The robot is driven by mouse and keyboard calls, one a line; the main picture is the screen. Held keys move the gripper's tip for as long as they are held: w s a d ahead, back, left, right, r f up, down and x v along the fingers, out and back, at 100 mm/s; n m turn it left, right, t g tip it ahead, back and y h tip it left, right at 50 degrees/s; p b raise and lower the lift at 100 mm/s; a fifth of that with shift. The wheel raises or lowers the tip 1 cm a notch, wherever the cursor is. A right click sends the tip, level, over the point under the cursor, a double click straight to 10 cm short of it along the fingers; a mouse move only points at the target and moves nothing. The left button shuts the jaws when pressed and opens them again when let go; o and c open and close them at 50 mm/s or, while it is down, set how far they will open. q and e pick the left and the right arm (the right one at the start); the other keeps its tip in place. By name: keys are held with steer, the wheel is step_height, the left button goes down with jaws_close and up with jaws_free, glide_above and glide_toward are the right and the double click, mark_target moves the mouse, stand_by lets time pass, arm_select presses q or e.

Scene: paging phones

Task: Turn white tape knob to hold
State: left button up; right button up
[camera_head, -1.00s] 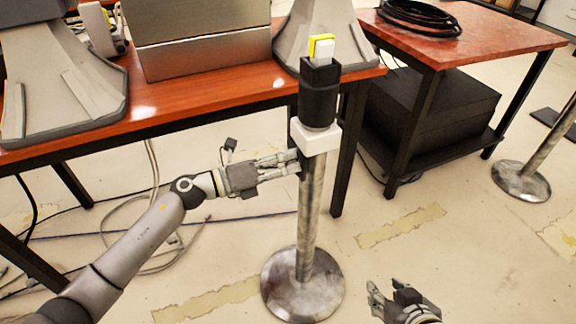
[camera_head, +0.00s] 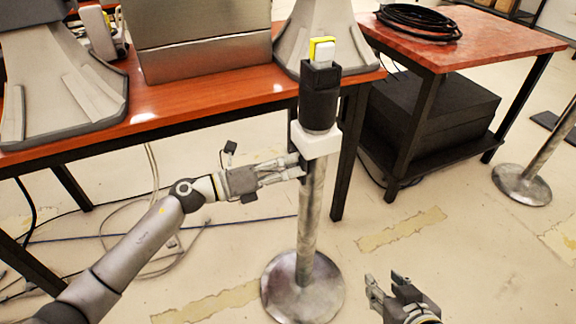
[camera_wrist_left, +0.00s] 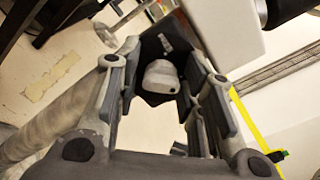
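A metal post (camera_head: 311,205) on a round base carries a black cylinder head (camera_head: 319,95) and a white block (camera_head: 316,145) below it. In the left wrist view, a small pale knob (camera_wrist_left: 161,77) on a dark plate (camera_wrist_left: 150,45) shows between the fingers of my left gripper (camera_wrist_left: 158,62). In the head view my left gripper (camera_head: 302,168) is at the post, just under the white block. Its fingers are spread on both sides of the knob; contact is not clear. The knob is hidden in the head view. My right gripper (camera_head: 386,284) is open and empty, low to the right.
A red-topped table (camera_head: 170,107) with a metal case and grey sloped stands is behind the post. A second table (camera_head: 500,42) holds a black cable coil (camera_head: 418,20). Another metal post (camera_head: 548,145) stands at right. Cables lie on the floor at left.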

arm_select(q)
steer(key=v, duration=1.2)
